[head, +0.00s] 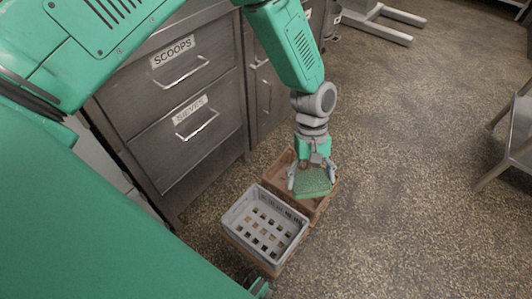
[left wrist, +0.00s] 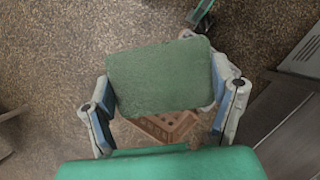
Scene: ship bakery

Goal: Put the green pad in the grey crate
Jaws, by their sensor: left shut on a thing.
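The green pad (head: 312,183) is held in my left gripper (head: 311,180), above the brown crate and to the upper right of the grey crate in the head view. In the left wrist view the pad (left wrist: 160,76) sits flat between the two fingers of my left gripper (left wrist: 165,100). The grey crate (head: 232,221) has a slotted bottom, looks empty, and stands near the lower middle of the head view.
A brown crate (head: 272,178) is right behind the grey crate, partly hidden by my left gripper; it also shows in the left wrist view (left wrist: 150,128). Metal drawers (head: 190,110) labelled SCOOPS and SIEVES stand at left. Speckled floor at right is clear up to a metal stand (head: 515,145).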

